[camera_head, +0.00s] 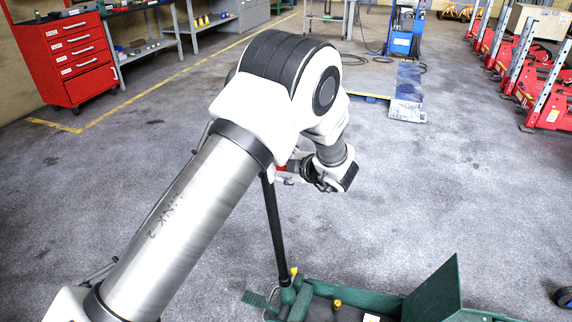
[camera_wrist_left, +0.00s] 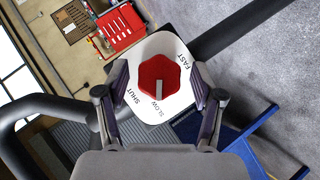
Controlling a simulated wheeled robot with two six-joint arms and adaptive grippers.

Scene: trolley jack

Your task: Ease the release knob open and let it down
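The red release knob (camera_wrist_left: 172,76) sits on a white plate (camera_wrist_left: 160,43) marked SHUT, SLOW and FAST. The knob's pale pointer line points down towards SLOW in the left wrist view. My left gripper (camera_wrist_left: 159,72) is open, one finger on each side of the knob, with gaps between the fingers and the knob. In the head view my left gripper (camera_head: 303,172) is by the top of the black jack handle (camera_head: 275,232), mostly hidden by my wrist. The green trolley jack (camera_head: 298,299) stands at the bottom. My right gripper is not in view.
A green open-lidded box-like part (camera_head: 437,292) stands at the lower right by the jack. A red drawer cabinet (camera_head: 80,55) is at the back left, and red stands (camera_head: 548,85) line the right. The grey floor around the handle is clear.

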